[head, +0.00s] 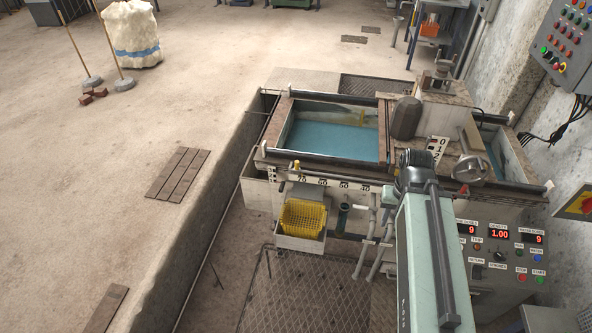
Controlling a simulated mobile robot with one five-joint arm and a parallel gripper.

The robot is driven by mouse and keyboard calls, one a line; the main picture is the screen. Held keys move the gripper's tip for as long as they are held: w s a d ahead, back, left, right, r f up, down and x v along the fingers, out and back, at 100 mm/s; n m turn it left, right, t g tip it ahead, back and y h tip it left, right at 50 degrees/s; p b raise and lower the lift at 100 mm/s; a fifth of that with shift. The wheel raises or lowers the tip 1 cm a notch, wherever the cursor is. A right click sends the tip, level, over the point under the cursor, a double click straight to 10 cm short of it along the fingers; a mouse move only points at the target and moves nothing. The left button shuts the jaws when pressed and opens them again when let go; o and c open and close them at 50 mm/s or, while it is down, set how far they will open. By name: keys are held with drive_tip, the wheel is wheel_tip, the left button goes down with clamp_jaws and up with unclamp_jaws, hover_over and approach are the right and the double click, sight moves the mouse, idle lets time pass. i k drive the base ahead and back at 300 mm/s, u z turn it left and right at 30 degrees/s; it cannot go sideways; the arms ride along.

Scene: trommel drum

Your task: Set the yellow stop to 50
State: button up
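A small yellow piece (297,165), which looks like the yellow stop, stands upright on the front rail of the machine, near its left end. A number scale (333,184) runs below the rail and reads 70, 60, 50, 40 from left to right. The yellow piece is close to the 70 mark, left of the 50 mark. My arm rises from the bottom of the head view to a dark joint right of the scale. My gripper does not show; the arm and its joint may hide it. The yellow piece is clear of the arm.
A blue-green water tank (335,136) lies behind the rail. A control panel with red displays (499,234) is at right. Open floor lies left beyond a low wall.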

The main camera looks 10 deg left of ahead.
sight(297, 169)
drive_tip(key=z, duration=1)
drive_tip(key=i, duration=1.1)
drive_tip(key=u, duration=4)
drive_tip(key=i, duration=1.05)
drive_tip(key=z, duration=0.1)
